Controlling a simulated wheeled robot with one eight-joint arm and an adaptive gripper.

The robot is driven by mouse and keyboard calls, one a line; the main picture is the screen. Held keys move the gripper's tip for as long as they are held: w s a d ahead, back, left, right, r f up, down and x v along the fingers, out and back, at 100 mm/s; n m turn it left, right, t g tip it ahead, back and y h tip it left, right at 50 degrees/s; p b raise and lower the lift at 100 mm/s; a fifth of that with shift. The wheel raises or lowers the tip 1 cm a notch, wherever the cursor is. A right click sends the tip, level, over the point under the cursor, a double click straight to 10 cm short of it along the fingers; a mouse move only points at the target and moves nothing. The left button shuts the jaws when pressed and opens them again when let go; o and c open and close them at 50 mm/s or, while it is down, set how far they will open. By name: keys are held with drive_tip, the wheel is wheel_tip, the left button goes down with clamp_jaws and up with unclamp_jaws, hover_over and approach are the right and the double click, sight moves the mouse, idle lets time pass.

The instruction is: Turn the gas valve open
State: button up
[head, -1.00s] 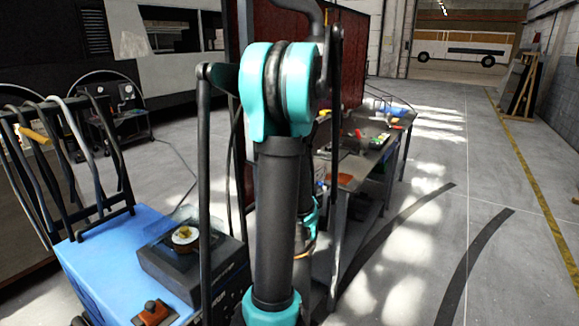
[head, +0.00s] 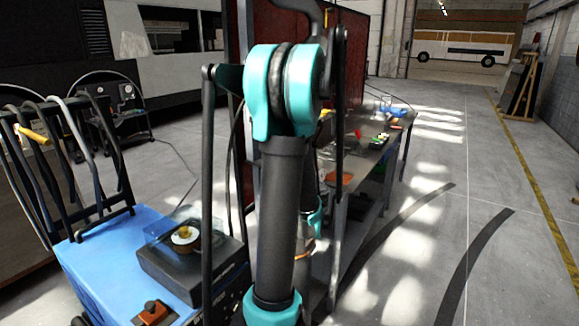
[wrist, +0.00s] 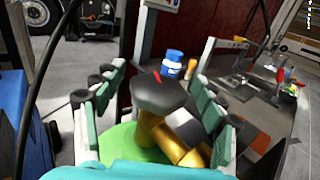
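The gas valve has a dark, rounded knob (wrist: 158,94) with a red mark on top, seen in the wrist view. Below it is a brass body (wrist: 172,140) on a rounded green top (wrist: 120,142), which looks like a gas bottle. My gripper (wrist: 157,80) is open, with one finger pair left of the knob and one right of it. The knob lies between the fingers in the picture; I cannot tell whether they touch it. In the head view my arm hides the gripper and the valve.
A workbench (head: 365,170) with tools stands behind my arm, with a dark red screen (head: 285,30) beyond. A blue cart (head: 90,262) with a dark box (head: 190,268) is at left. A blue-and-white container (wrist: 172,62) shows behind the knob. The floor at right is open.

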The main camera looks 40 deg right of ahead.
drive_tip(key=v, duration=1.2)
